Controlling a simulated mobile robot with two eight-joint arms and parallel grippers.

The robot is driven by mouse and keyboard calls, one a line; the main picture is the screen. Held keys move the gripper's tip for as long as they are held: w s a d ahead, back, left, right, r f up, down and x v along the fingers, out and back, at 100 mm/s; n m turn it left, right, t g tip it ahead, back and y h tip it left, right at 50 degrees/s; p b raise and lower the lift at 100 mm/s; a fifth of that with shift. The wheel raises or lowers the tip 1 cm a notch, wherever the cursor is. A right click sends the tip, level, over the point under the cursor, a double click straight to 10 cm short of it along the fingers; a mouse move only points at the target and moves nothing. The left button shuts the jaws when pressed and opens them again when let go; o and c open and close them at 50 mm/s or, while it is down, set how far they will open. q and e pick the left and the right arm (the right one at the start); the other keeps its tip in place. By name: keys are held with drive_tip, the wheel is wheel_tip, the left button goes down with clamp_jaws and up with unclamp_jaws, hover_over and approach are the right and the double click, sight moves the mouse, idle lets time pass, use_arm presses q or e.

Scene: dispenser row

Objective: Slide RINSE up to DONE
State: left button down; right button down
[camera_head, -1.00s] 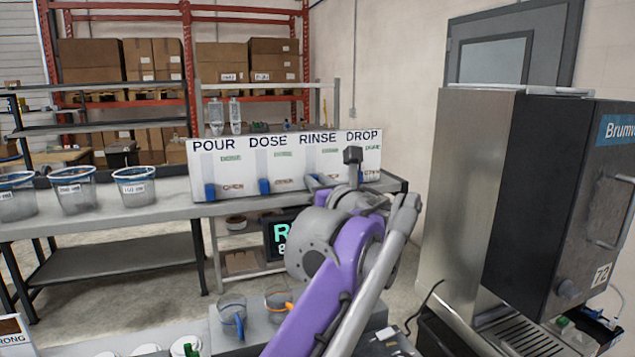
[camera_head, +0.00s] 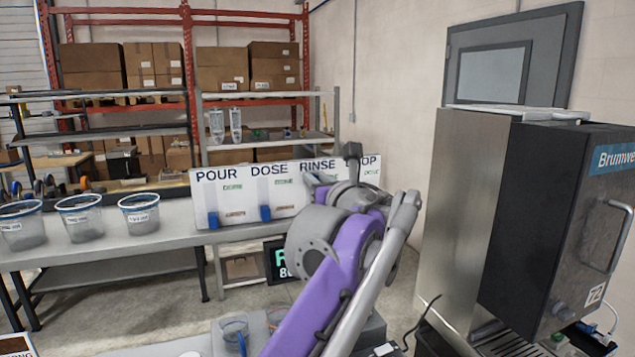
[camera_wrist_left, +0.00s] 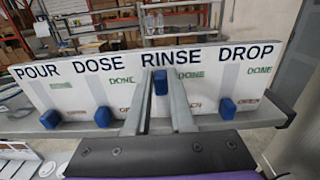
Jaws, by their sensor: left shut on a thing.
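The white panel (camera_head: 240,190) carries the labels POUR, DOSE, RINSE and DROP, each above a slot with a blue slider. My left gripper (camera_head: 317,180) is at the RINSE slot, shut on the RINSE slider. In the left wrist view the blue RINSE slider (camera_wrist_left: 160,82) sits between the fingers of the gripper (camera_wrist_left: 160,76). It is high in its slot, just under the RINSE label and level with the green DONE mark (camera_wrist_left: 190,74). In the head view my arm hides the slider and part of the DROP column. My right gripper is out of view.
The POUR (camera_wrist_left: 50,118), DOSE (camera_wrist_left: 103,116) and DROP (camera_wrist_left: 227,106) sliders are low in their slots. Clear tubs (camera_head: 80,218) stand on the bench left of the panel. A steel and black machine (camera_head: 530,210) stands close on the right.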

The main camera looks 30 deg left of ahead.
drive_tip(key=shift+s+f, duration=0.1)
use_arm(q)
drive_tip(key=c, duration=0.8)
unclamp_jaws()
drive_tip(key=shift+o, duration=0.2)
drive_tip(key=b+v, duration=0.1)
drive_tip(key=v, duration=1)
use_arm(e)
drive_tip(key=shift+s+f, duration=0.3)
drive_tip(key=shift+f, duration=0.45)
use_arm(q)
drive_tip(key=shift+f, duration=0.15)
